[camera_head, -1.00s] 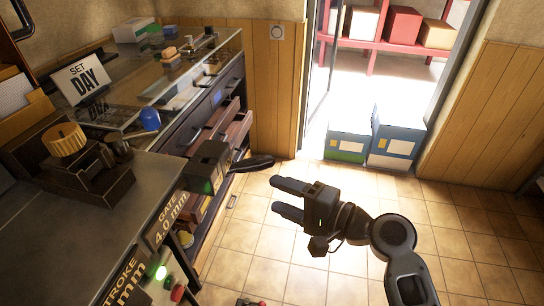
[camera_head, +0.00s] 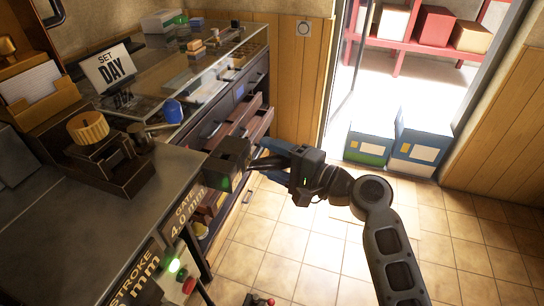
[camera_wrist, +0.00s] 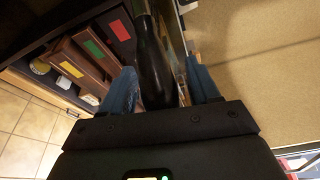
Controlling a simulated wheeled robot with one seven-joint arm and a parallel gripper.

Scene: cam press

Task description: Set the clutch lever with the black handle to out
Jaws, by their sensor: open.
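The clutch lever's black handle (camera_wrist: 152,65) runs lengthwise between the two blue fingers of my gripper (camera_wrist: 163,80) in the wrist view. The fingers are open, one on each side of the handle, with a gap visible at least on the right. In the head view the lever comes out of a dark box (camera_head: 229,162) at the machine's corner. My gripper (camera_head: 262,163) reaches it from the right and hides most of the handle there. I cannot read any in or out marking.
The machine's front carries a "GATE 4.0 mm" plate (camera_head: 186,213), a lit green button (camera_head: 174,265) and a red one (camera_head: 189,286). Open drawers (camera_head: 250,122) stick out behind the lever. Blue boxes (camera_head: 416,144) stand by the doorway.

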